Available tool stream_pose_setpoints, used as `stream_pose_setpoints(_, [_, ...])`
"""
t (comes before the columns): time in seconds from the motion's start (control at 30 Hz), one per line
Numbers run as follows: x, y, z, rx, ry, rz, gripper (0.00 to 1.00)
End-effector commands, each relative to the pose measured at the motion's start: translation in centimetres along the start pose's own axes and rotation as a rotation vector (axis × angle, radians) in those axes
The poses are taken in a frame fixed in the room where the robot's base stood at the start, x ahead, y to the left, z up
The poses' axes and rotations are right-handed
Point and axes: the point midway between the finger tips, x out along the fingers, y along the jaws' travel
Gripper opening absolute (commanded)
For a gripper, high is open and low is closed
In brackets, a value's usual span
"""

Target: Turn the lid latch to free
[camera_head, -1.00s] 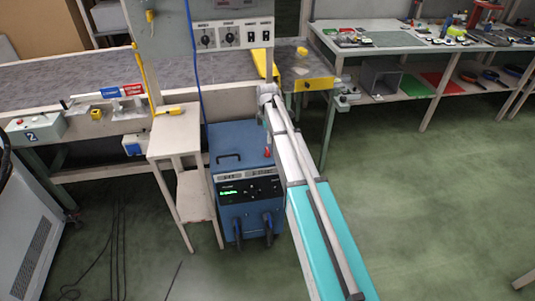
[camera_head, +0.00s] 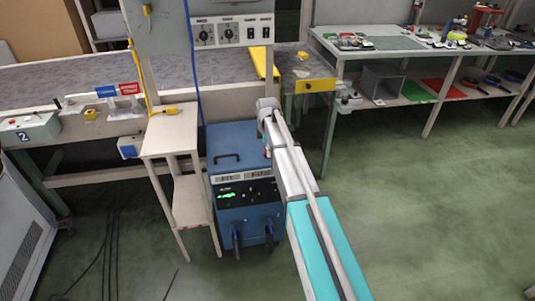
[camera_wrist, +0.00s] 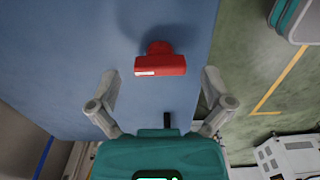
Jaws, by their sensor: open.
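The lid latch (camera_wrist: 160,65) is a small red T-shaped handle on a blue surface, upper middle in the wrist view. Its bar lies across the picture, with a pale label at its left end. My gripper (camera_wrist: 159,90) is open and empty. Its two fingers are spread to either side, just below the latch in that view, and do not touch it. In the head view the blue box (camera_head: 238,139) stands on the floor with a dark handle on top. My arm covers its right part and mostly hides the latch there.
A small pale wooden stand (camera_head: 167,137) stands left of the box. A workbench (camera_head: 62,76) with a grey top runs behind it. A panel with dials (camera_head: 228,33) rises above the box. Green floor (camera_head: 430,215) is clear at the right.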

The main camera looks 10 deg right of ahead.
Motion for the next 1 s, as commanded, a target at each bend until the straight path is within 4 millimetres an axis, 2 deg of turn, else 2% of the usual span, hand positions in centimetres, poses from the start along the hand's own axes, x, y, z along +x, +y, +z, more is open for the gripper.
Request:
stream_pose_setpoints(0.1, [0.57, 0.0, 0.01, 0.0, 0.0, 0.0, 1.0])
stream_pose_setpoints(0.53, [0.64, 0.0, 0.11, 0.001, 0.0, 0.0, 1.0])
stream_pose_setpoints(0.9, [0.65, 0.0, 0.09, 0.001, 0.0, 0.0, 0.31])
stream_pose_setpoints(0.97, [0.65, 0.0, 0.09, 0.001, 0.0, 0.0, 0.2])
stream_pose_setpoints(1.0, [0.65, 0.0, 0.09, 0.001, 0.0, 0.0, 0.2])
